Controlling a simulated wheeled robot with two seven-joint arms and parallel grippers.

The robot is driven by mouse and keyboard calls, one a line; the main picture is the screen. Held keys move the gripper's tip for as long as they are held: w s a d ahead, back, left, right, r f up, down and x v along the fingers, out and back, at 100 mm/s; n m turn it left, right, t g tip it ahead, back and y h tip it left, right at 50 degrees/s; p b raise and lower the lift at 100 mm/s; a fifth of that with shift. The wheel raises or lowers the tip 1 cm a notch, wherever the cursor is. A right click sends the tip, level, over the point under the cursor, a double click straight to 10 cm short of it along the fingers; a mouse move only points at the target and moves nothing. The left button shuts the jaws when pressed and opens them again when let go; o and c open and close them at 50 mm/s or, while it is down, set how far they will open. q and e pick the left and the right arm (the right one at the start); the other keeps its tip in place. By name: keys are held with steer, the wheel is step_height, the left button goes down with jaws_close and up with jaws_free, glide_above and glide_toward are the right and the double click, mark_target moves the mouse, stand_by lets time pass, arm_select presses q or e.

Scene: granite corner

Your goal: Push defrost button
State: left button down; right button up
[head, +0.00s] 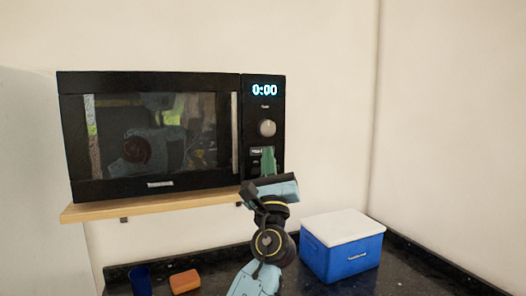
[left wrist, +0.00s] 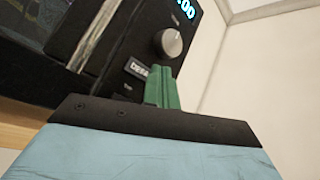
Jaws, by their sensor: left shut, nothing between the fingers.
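A black microwave (head: 150,186) stands on a wooden shelf, its door shut and its display (head: 265,90) reading 0:00. The control panel is on its right side, with a round grey knob (head: 267,128) and a pale, labelled defrost button (head: 256,151) below it. In the left wrist view the defrost button (left wrist: 138,69) shows part of its label. My left gripper (head: 268,158) is shut and empty, its green fingers upright in front of the panel beside the button's right end. The fingers (left wrist: 162,88) hide that end; I cannot tell whether they touch it. My right gripper is out of view.
The wooden shelf (head: 100,211) juts out under the microwave. Below, on the dark granite counter (head: 405,270), are a blue cooler with a white lid (head: 345,252), an orange block (head: 185,282) and a blue cup (head: 140,281). Walls meet at the right.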

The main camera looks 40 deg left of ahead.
arm_select(q)
steer(key=s+d+p, duration=0.1)
steer(key=s+d, duration=0.2)
steer(key=d, duration=0.2)
stand_by(0.4)
